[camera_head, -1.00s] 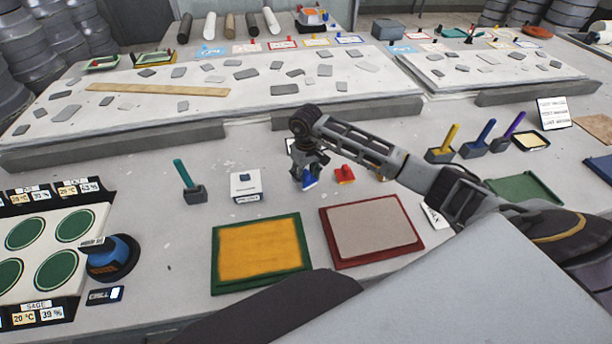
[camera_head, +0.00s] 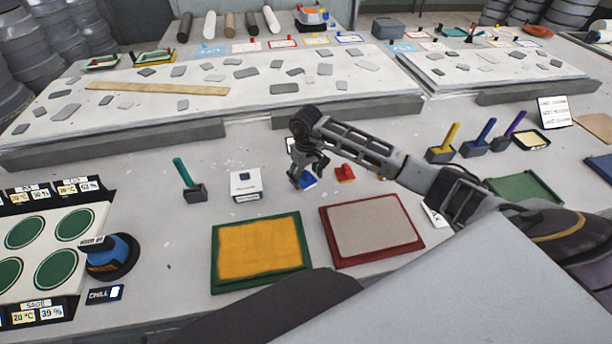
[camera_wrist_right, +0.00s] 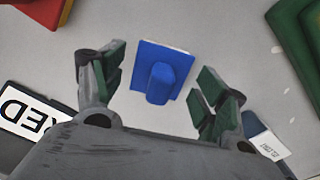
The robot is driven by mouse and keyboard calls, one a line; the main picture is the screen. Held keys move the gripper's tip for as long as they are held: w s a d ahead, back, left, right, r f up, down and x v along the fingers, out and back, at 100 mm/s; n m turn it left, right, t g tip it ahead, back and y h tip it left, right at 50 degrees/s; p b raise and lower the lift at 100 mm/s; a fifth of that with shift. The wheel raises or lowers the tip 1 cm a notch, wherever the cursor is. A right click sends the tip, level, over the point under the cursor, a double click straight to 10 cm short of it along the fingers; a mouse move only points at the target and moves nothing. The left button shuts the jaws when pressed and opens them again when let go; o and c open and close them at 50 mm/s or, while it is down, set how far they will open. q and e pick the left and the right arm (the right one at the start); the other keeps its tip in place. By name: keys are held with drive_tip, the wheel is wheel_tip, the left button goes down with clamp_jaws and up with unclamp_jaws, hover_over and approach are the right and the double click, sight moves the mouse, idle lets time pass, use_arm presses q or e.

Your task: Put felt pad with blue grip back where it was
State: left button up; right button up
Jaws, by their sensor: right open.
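The felt pad with the blue grip (camera_head: 308,181) lies on the grey table, just behind the gap between two framed trays. In the right wrist view the blue pad (camera_wrist_right: 163,71) lies flat with its raised grip toward the camera. My right gripper (camera_head: 304,178) is over it. Its two green-lined fingers (camera_wrist_right: 158,92) are apart, one on each side of the pad and not touching it. My left gripper is not in view.
A red-gripped pad (camera_head: 345,173) lies close to the right. The green-framed yellow tray (camera_head: 215,280) and red-framed grey tray (camera_head: 412,245) are in front. A white box (camera_head: 245,186) and a teal-handled tool (camera_head: 182,174) stand to the left.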

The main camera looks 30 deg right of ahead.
sight(307, 172)
drive_tip(key=shift+r, duration=0.1)
wheel_tip(307, 172, up, 12)
drive_tip(key=shift+b, duration=0.4)
idle(0.6)
drive_tip(key=shift+d, duration=0.1)
idle(0.4)
